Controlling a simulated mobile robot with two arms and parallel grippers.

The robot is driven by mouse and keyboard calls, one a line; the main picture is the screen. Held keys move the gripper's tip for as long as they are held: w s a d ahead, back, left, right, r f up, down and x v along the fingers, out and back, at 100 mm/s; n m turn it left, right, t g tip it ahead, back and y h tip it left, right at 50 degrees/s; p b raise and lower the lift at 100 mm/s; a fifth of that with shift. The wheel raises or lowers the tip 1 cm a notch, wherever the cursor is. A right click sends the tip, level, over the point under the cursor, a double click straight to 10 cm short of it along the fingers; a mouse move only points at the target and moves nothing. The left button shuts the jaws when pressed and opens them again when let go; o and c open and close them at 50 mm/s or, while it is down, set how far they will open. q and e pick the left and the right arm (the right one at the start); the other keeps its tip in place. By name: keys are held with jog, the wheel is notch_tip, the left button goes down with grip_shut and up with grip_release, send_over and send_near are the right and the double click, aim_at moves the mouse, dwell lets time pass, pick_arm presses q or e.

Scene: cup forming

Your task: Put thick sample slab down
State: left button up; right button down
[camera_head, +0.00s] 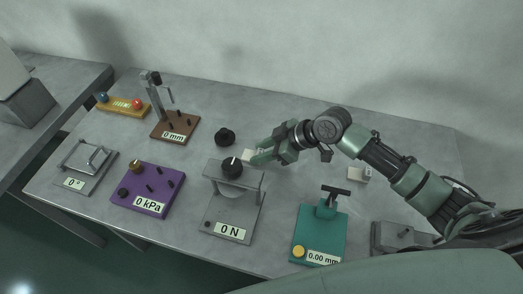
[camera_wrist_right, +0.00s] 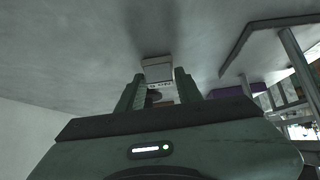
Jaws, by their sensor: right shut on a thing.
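My right gripper (camera_head: 256,158) reaches in from the right over the table, behind the grey "0 N" device. It is shut on a small pale slab (camera_head: 247,154), which shows at its fingertips. In the right wrist view the slab (camera_wrist_right: 158,70) sits at the fingertips of the gripper (camera_wrist_right: 160,86), with a label on its near face that I cannot read clearly. I cannot tell whether the slab touches the table. Another small pale block (camera_head: 356,174) lies on the table under my right arm. My left gripper is not in view.
Close by are the "0 N" device (camera_head: 232,210) and a black round piece (camera_head: 224,137). A teal "0.00 mm" gauge (camera_head: 318,235), purple "0 kPa" box (camera_head: 150,190), brown "0 mm" stand (camera_head: 175,126) and grey "0°" device (camera_head: 85,168) stand around. The table's (camera_head: 300,120) back strip is clear.

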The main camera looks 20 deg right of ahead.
jog(key=shift+f, duration=0.1)
jog(key=c, duration=0.9)
grip_release()
jog(key=shift+c, duration=0.2)
jog(key=v, duration=1.1)
jog(key=shift+b, duration=0.45)
jog(key=shift+o, duration=0.5)
jog(key=shift+s+d+r, duration=0.15)
jog(key=shift+d+r, duration=0.05)
jog(key=shift+r, duration=0.15)
jog(key=p+x, duration=0.2)
jog(key=x, duration=0.2)
jog(key=p+x, duration=0.2)
jog(key=x, duration=0.1)
jog(key=p+x, duration=0.1)
jog(key=x, duration=0.3)
jog(key=shift+d+f+p, duration=0.15)
jog(key=shift+f+p, duration=0.25)
jog(key=shift+f, duration=0.15)
